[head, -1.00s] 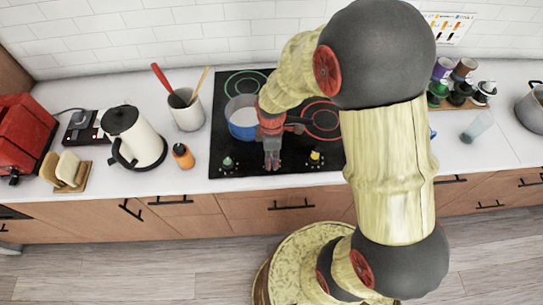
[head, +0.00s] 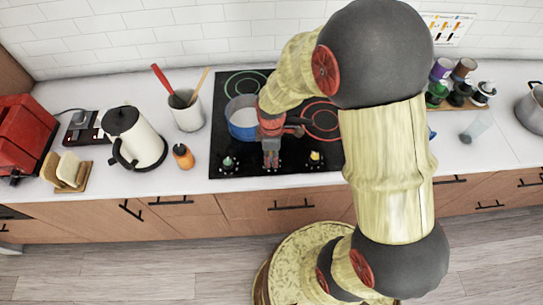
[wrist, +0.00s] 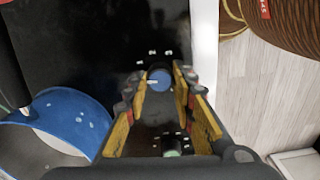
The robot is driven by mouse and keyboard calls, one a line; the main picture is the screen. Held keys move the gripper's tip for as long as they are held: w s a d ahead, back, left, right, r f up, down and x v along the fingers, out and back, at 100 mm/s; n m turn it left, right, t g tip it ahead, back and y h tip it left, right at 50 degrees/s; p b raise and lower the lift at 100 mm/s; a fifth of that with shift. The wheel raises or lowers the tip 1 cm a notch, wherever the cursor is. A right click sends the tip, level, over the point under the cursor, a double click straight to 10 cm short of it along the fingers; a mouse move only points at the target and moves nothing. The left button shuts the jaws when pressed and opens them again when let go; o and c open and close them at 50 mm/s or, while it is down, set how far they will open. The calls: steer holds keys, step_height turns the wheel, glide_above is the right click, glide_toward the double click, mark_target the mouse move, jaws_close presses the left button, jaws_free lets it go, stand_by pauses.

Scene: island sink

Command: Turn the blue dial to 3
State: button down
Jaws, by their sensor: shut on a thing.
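The blue dial (wrist: 159,79) shows in the wrist view between the two fingers of my gripper (wrist: 161,85). A pale pointer mark on the dial points to the left in that view. Small white marks surround it on the black cooktop, too small to read. In the head view my gripper (head: 271,160) points down at the cooktop's front edge and hides the blue dial. It is shut on the dial.
A green dial (head: 227,163) and a yellow dial (head: 315,157) flank my gripper on the cooktop (head: 222,140). A blue pot (head: 241,130) stands just behind. A kettle (head: 142,138) and an orange bottle (head: 183,156) stand to the left.

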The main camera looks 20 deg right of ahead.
steer(key=m+p, duration=0.1)
steer(key=m, duration=0.6)
steer(key=shift+p, duration=0.35)
steer(key=m, duration=0.3)
steer(key=shift+m+p, duration=0.3)
steer(key=shift+p, duration=0.05)
steer(key=m, duration=0.3)
steer(key=shift+m+p, duration=0.3)
steer(key=m, duration=0.4)
steer(key=shift+p, duration=0.3)
steer(key=shift+m, duration=2.1)
steer(key=c, duration=1.6)
jaws_free()
steer(key=shift+o, duration=0.6)
